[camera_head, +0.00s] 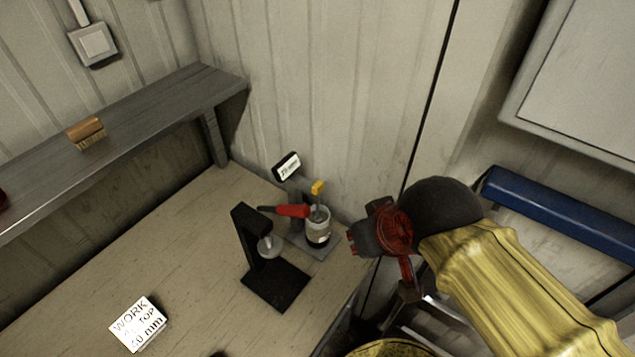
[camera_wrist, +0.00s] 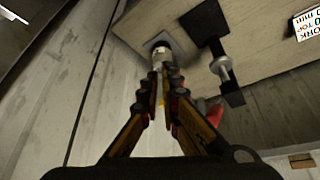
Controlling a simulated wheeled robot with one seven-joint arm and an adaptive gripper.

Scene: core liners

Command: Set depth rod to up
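The depth rod, as I take it, has a yellow top (camera_head: 317,187) and stands upright in a clear cylinder (camera_head: 318,226) at the bench's back right corner. How high the rod sits is hard to tell. The cylinder also shows in the wrist view (camera_wrist: 161,51), just beyond my fingertips. My gripper (camera_head: 353,238) is right of the cylinder in the head view, apart from the rod's top. In the wrist view its fingers (camera_wrist: 165,88) converge closely, with a yellow patch between them. Whether they touch anything is unclear.
A black press stand (camera_head: 275,284) is in front of the cylinder, with a red handle (camera_head: 292,211) beside it. A small display (camera_head: 287,166) stands behind. A white sign (camera_head: 139,323) lies front left. A shelf (camera_head: 150,112) holds a brush (camera_head: 87,133). The bench's middle is clear.

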